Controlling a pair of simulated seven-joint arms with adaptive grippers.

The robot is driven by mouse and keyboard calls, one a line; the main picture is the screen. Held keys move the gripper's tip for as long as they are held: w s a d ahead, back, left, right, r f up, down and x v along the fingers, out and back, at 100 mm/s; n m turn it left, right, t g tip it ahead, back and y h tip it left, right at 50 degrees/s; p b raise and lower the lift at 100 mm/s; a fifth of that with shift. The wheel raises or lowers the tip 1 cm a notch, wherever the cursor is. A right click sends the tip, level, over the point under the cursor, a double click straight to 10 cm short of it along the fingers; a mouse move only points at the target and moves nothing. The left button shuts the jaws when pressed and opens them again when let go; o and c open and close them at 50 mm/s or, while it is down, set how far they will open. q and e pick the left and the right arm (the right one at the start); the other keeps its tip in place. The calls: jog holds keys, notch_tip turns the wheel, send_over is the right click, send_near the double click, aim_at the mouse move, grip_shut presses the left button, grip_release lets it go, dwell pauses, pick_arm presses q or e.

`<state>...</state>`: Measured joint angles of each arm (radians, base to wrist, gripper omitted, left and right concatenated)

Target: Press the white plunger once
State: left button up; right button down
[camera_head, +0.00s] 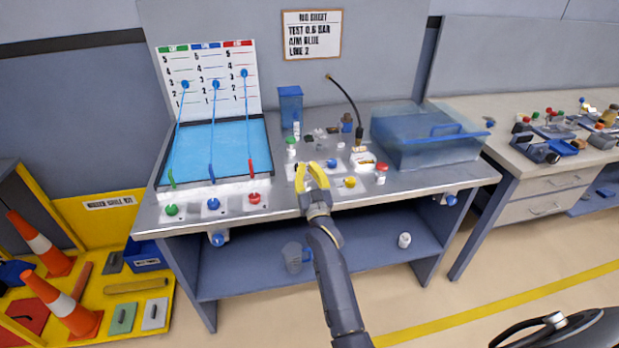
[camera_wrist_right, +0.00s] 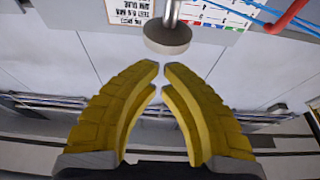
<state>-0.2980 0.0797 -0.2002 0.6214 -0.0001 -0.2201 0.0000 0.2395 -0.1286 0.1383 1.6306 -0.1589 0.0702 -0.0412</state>
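My right gripper (camera_head: 308,165) is over the front of the bench, right of the red knob (camera_head: 254,198). Its two yellow fingers are partly open and empty; the right wrist view shows a narrow gap between the tips (camera_wrist_right: 160,66). In that view a round, grey-brown disc (camera_wrist_right: 167,37) on a metal rod is just beyond the fingertips, apart from them. It may be the plunger's head in shade. In the head view I cannot pick out the white plunger; the gripper may hide it. My left gripper is not in view.
Green (camera_head: 171,210) and blue (camera_head: 213,204) knobs line the bench front. A yellow knob (camera_head: 350,182) and a red-capped bottle (camera_head: 381,171) stand right of the gripper. A blue translucent box (camera_head: 420,150) is farther right. A black hose (camera_head: 345,95) rises behind.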

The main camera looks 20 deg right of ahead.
jog(key=v, duration=1)
jog(key=shift+f, duration=0.15)
dwell(0.4)
jog(key=s+a+f+n+g+y, duration=0.1)
jog(key=s+a+f+g, duration=0.1)
jog(key=f, duration=0.9)
jog(key=s+a+f+n+g+y, duration=0.1)
jog(key=s+a+f+g, duration=0.15)
jog(key=f, duration=0.85)
jog(key=s+a+f+n+g+y, duration=0.1)
jog(key=s+f+g+y, duration=0.15)
jog(key=f, duration=0.85)
jog(key=s+f+g, duration=0.3)
jog(key=s+f, duration=0.6)
jog(key=f, duration=0.4)
jog(key=s+d+f+n+g, duration=0.1)
jog(key=s+f+g, duration=0.2)
jog(key=s+f, duration=0.65)
jog(key=s+f+n+g, duration=0.1)
jog(key=s+f+g, duration=0.35)
jog(key=s, duration=0.75)
jog(key=s+d+f+g, duration=0.1)
jog(key=s+f, duration=0.3)
jog(key=s, duration=0.6)
jog(key=s+d+f+g+h, duration=0.1)
jog(key=s+d+f, duration=0.3)
jog(key=s, duration=0.7)
jog(key=shift+s+n+g, duration=0.3)
jog(key=shift+g, duration=0.05)
